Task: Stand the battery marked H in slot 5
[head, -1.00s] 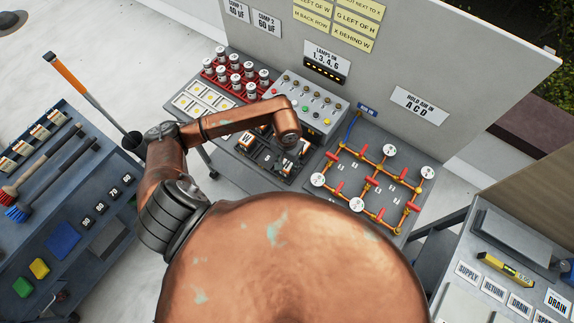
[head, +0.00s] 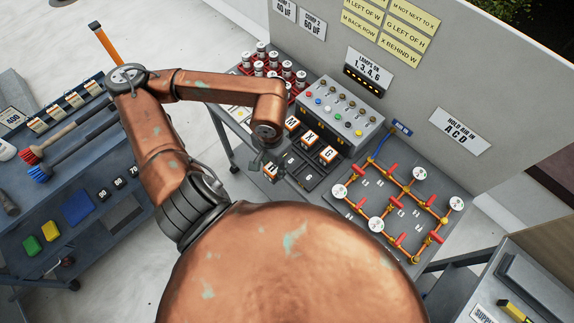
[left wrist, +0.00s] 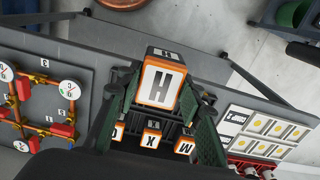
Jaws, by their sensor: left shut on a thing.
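My left gripper (left wrist: 165,108) is shut on the battery marked H (left wrist: 162,82), a white block with orange edges, in the left wrist view. Its H face is turned to the wrist camera. In the head view my left gripper (head: 264,160) is at the front left of the dark battery tray (head: 311,181); an orange-and-white block shows just under it, its letter unclear. Batteries M (head: 292,123), X (head: 311,136) and G (head: 327,154) stand in the tray's back row. A 6 shows on the tray's bare front part. I cannot make out slot 5. My right gripper is out of view.
A grey switch box (head: 340,115) stands right behind the back row. The pipe board (head: 400,215) with gauges and red valves lies to the right. A red rack of canisters (head: 272,68) is behind on the left. Yellow rule notes (head: 401,50) hang on the wall.

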